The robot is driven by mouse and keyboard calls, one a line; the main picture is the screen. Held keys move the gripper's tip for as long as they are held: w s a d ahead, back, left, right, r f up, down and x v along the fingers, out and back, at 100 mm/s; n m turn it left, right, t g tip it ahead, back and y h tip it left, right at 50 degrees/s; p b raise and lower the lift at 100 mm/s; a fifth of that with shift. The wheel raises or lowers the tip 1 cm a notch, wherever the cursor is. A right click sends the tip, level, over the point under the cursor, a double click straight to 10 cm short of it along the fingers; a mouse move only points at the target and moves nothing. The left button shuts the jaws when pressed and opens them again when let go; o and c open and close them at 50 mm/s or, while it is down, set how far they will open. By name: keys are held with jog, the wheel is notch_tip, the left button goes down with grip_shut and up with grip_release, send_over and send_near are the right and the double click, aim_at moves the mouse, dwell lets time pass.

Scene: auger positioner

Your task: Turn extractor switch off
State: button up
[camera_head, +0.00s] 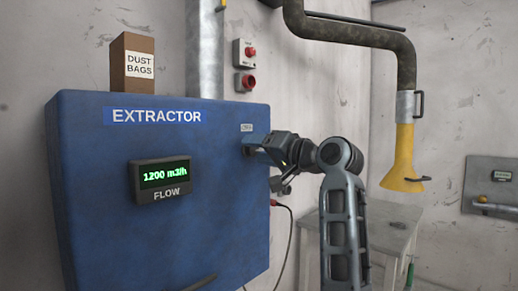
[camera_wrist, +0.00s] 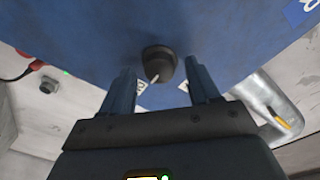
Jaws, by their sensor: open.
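The blue extractor cabinet (camera_head: 95,240) stands at the left of the head view, and its display (camera_head: 165,176) reads 1200 m3/h. A small label (camera_head: 246,127), seemingly OFF, is near its upper right edge. My gripper (camera_head: 250,150) is at the cabinet front just below that label and hides the switch there. In the wrist view, the switch (camera_wrist: 158,62) is a dark round knob with a pale pointer line. My open gripper (camera_wrist: 161,72) has one finger on each side of it, with visible gaps. Two white labels by the knob are partly hidden by the fingers.
A dust bags box (camera_head: 132,62) stands on the cabinet. A wall box with red buttons (camera_head: 245,66) is above right. A grey pipe with a yellow hood (camera_head: 402,160) hangs over a small table (camera_head: 395,215). A red-plugged cable (camera_head: 285,207) hangs right of the cabinet.

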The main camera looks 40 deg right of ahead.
jog(key=shift+w, duration=0.15)
jog(key=shift+c, duration=0.3)
jog(key=c, duration=1)
